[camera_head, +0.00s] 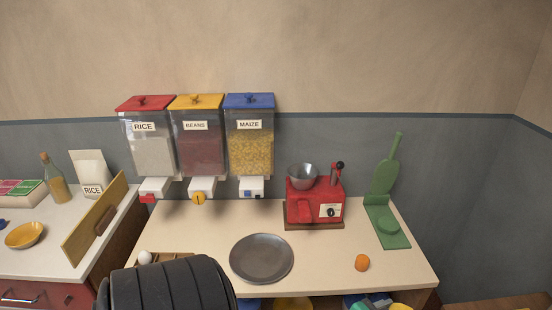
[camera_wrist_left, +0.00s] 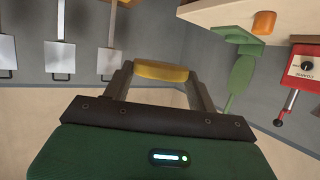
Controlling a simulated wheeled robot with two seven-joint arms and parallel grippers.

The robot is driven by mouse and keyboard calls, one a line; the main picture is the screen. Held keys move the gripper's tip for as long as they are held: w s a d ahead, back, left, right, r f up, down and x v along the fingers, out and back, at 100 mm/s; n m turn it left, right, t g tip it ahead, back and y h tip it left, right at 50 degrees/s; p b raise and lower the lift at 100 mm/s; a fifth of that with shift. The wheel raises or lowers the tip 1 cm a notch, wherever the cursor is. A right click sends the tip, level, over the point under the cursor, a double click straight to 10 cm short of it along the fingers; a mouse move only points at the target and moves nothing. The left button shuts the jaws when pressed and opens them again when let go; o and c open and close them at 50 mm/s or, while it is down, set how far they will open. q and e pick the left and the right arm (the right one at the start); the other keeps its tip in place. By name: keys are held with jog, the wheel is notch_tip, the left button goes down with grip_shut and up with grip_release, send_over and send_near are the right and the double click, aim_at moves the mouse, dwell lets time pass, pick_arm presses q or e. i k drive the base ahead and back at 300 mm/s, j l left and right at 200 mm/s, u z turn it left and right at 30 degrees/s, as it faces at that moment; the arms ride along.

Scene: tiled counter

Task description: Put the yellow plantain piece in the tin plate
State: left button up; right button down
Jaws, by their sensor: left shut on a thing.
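In the left wrist view, my left gripper (camera_wrist_left: 160,80) is shut on the yellow plantain piece (camera_wrist_left: 162,71), which lies across between its two fingertips. The piece is held in the air, away from the counter. The tin plate (camera_head: 262,258), round, dark grey and empty, lies on the counter in the head view. The left gripper and the piece do not show in the head view, where my dark arm link fills the bottom left. My right gripper is in neither view.
An orange piece (camera_head: 362,262) lies right of the plate. A red machine (camera_head: 315,204) with a metal bowl and a green stand (camera_head: 385,222) are behind. Three dispensers (camera_head: 200,140) hang at the wall. A white egg-like thing (camera_head: 145,257) is left. The counter around the plate is mostly clear.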

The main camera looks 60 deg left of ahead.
aim_at(250, 260)
jog(key=u, duration=1.55)
jog(key=k+j, duration=0.05)
